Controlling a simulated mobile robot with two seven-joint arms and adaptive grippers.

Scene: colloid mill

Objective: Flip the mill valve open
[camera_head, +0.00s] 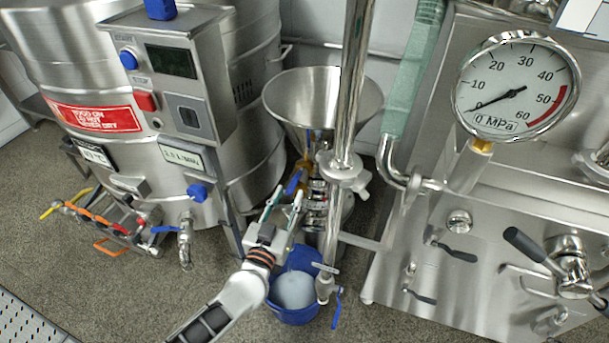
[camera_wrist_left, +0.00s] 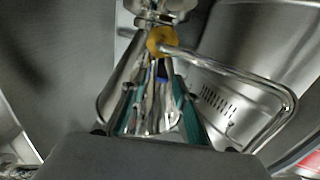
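The mill has a steel funnel hopper (camera_head: 325,108) on top and a ribbed steel body (camera_head: 317,205) below. A blue lever (camera_head: 293,181) sits at its left side, under the hopper. My right gripper is not in view.
A blue bucket (camera_head: 308,258) with pale contents stands under my left gripper, beside a small valve with a hanging blue handle (camera_head: 337,308). A vertical steel pipe (camera_head: 350,90) rises close right. A tank control box (camera_head: 180,75) stands left, a gauge (camera_head: 515,86) panel right.

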